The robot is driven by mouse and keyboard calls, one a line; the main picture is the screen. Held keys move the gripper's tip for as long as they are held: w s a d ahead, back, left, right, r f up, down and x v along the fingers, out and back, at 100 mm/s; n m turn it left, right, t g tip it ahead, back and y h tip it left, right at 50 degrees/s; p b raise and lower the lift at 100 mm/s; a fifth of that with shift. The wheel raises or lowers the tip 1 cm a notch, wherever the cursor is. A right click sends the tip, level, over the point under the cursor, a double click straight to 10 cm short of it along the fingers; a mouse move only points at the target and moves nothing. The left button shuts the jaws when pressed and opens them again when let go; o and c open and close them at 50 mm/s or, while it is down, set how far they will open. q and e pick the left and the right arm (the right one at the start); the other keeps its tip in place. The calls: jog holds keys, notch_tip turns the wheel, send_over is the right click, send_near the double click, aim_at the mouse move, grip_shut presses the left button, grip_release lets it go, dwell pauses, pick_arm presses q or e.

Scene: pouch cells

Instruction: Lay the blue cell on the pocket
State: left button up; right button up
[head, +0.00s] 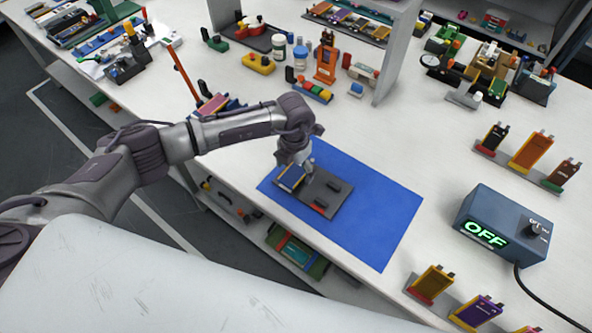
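The blue cell (289,179), a small flat blue piece with a yellowish edge, is at the left end of a dark grey plate (335,188). I cannot tell whether it lies flat in a pocket there or is held just above it. My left gripper (296,164) points down right at the cell's upper end. Its fingertips are small and partly hidden, so I cannot tell whether they grip the cell. The plate also carries small black and red parts toward its front right. My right gripper is not in view.
The plate lies on a blue mat (385,215) with bare mat to its right. A blue box (505,222) reading OFF stands at the right, with a cable. Several other cells stand near it, including an orange one (531,151). An orange device (326,60) and bottles stand behind.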

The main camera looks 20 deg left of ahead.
pick_arm(q)
jog(key=c, duration=1)
jog(key=shift+c, duration=0.2)
